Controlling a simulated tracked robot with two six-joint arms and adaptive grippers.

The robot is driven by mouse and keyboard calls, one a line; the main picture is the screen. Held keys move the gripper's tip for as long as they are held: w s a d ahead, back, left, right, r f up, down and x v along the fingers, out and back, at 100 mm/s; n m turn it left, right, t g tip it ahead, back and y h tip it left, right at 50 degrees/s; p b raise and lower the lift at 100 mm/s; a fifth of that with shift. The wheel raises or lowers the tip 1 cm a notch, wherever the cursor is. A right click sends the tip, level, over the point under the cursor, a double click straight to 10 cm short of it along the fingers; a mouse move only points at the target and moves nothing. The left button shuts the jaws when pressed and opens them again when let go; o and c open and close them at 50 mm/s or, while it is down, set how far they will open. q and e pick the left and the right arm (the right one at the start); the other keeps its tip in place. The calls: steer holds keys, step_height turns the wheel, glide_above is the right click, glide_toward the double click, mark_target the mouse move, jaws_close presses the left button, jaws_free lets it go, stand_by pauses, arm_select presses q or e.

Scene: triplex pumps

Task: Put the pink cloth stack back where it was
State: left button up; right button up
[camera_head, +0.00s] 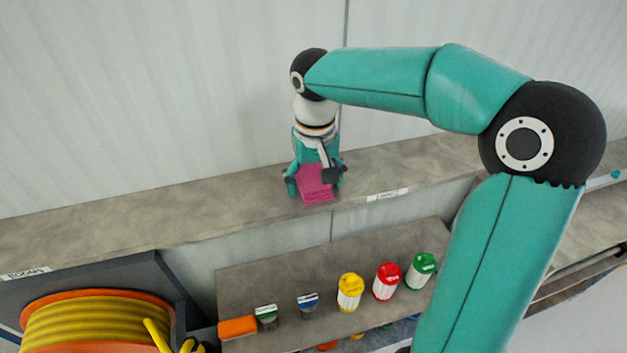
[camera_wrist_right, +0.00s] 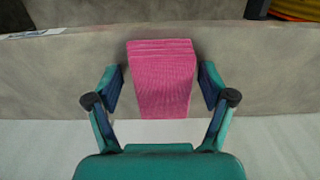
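The pink cloth stack (camera_head: 314,186) is on the upper grey shelf (camera_head: 240,211), near its front edge. In the right wrist view the folded stack (camera_wrist_right: 162,80) shows between the fingers. My right gripper (camera_head: 316,178) reaches down over the shelf with one finger on each side of the stack. In the wrist view the right gripper (camera_wrist_right: 161,82) is open, with a narrow gap between the fingertips and the stack's sides. The stack's underside is hidden, so its contact with the shelf is not clear.
A lower shelf (camera_head: 260,285) holds yellow (camera_head: 350,292), red (camera_head: 387,281) and green (camera_head: 420,270) containers, and smaller items. A yellow hose reel (camera_head: 95,322) stands at lower left. A pale wall rises behind the upper shelf, which is clear on both sides of the stack.

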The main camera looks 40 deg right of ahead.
mark_target(315, 179)
steer(key=shift+r, duration=0.1)
step_height(315, 179, up, 12)
steer(key=p, duration=0.1)
stand_by(0.6)
stand_by(0.4)
